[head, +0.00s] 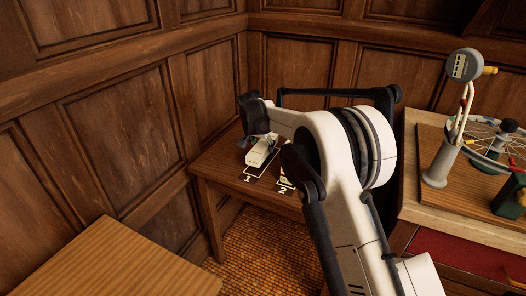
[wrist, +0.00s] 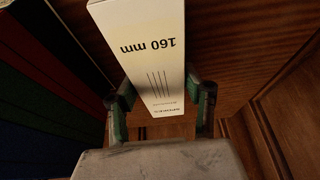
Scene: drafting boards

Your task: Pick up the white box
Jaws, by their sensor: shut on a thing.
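In the head view the white box (head: 262,150) shows just above or on the black mat marked 1 (head: 250,171), on the small wooden table. My gripper (head: 262,138) is at its upper end there, partly hidden by my arm. I cannot tell whether the box touches the mat.
The small table (head: 235,185) stands in the corner of panelled walls. A second mat marked 2 (head: 284,184) lies to the right, its item mostly hidden by my arm. A workbench (head: 430,205) with a wheel and gauge stands right. A bare wooden top (head: 115,265) is front left.

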